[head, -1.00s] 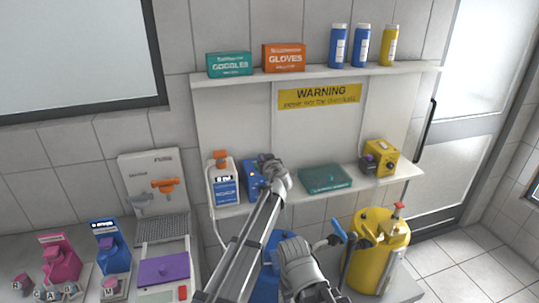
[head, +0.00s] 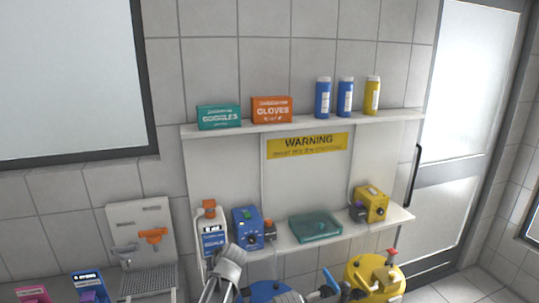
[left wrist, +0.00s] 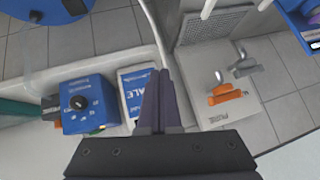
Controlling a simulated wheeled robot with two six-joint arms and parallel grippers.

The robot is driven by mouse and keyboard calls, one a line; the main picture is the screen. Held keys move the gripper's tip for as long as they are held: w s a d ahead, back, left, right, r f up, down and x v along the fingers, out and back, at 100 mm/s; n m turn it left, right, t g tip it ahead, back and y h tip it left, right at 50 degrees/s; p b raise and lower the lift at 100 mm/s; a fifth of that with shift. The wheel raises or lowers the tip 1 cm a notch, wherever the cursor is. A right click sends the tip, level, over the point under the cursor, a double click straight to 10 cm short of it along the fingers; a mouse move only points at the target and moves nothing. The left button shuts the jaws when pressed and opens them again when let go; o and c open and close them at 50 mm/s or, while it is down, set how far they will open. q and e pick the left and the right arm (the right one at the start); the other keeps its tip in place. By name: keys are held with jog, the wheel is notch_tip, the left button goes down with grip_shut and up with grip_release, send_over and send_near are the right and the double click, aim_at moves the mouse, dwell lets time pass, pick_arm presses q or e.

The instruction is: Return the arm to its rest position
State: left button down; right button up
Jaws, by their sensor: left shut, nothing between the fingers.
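My left arm (head: 226,268) shows at the bottom of the head view, in front of the lower shelf; its fingertips cannot be made out there. In the left wrist view my left gripper (left wrist: 157,75) has its dark fingers together with nothing between them. The fingers lie in front of the shelf, beside a white and blue bottle (left wrist: 133,88) and apart from a blue box with a black knob (left wrist: 89,104). My right gripper is not in view.
The lower shelf holds the blue box (head: 246,229), the orange-capped bottle (head: 213,238), a teal tray (head: 315,228) and a yellow box (head: 371,204). A yellow tank (head: 375,279) stands below right. A panel with an orange valve (head: 152,236) is at left.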

pick_arm(q)
jog(key=s+d+f+m+g+h, duration=0.1)
jog(key=s+f+m+g+h, duration=0.15)
jog(key=s, duration=0.85)
jog(key=s+d+f+m+g+h, duration=0.1)
jog(key=s+f+m+g+h, duration=0.2)
jog(key=s, duration=0.8)
jog(key=s+d+f+m+g+b, duration=0.1)
jog(key=s+d, duration=0.2)
jog(key=d, duration=0.2)
jog(key=s+d+f+m+g+y+b, duration=0.1)
jog(key=s+d+f, duration=0.1)
jog(key=d, duration=0.4)
jog(key=shift+s+d, duration=0.2)
jog(key=shift+s, duration=0.3)
